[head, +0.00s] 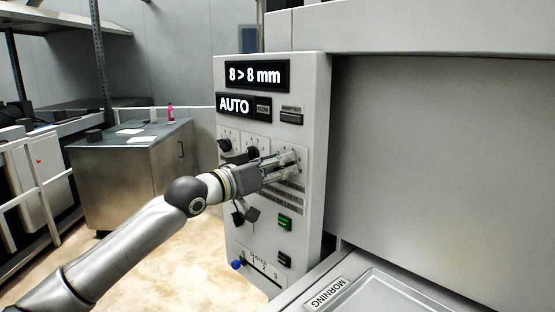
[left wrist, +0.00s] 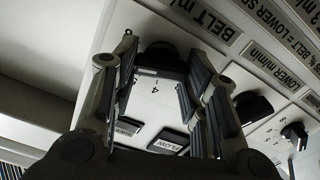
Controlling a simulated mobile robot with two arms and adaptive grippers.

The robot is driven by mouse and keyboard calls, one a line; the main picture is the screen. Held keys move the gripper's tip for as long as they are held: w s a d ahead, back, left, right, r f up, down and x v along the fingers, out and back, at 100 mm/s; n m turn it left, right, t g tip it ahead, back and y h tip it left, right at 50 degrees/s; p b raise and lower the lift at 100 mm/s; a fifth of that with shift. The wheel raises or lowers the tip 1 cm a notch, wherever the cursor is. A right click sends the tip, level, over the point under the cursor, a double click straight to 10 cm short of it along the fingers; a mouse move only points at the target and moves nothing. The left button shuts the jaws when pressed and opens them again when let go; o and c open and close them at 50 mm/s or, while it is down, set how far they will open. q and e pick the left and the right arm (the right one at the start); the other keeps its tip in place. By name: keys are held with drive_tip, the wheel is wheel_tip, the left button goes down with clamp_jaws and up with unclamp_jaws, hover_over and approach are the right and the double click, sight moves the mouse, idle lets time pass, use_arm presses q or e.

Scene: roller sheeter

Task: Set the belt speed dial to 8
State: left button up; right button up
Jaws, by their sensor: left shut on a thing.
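My left gripper (head: 290,160) reaches the front of the grey control panel (head: 313,200) in the head view. In the left wrist view its two fingers (left wrist: 162,62) are shut on a black dial (left wrist: 162,54), one on each side. A label starting with BELT (left wrist: 200,14) is beside this dial, so it appears to be the belt speed dial. The fingers hide much of its scale, and I cannot read its setting. In the head view the gripper covers the dial. My right gripper is in neither view.
A second black dial (left wrist: 252,106), by a LOWER m/min label, is close to the fingers. A tray (head: 375,290) lies at lower right.

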use_arm(q)
drive_tip(key=m+p, duration=0.2)
drive_tip(key=m, duration=0.3)
drive_tip(key=shift+s, duration=0.1)
drive_tip(key=shift+m+p, duration=0.3)
idle(0.4)
drive_tip(key=o, duration=1)
drive_tip(key=shift+s, duration=0.1)
drive_tip(key=v, duration=1.1)
drive_tip(key=shift+s+a, duration=0.25)
drive_tip(key=shift+a, duration=0.05)
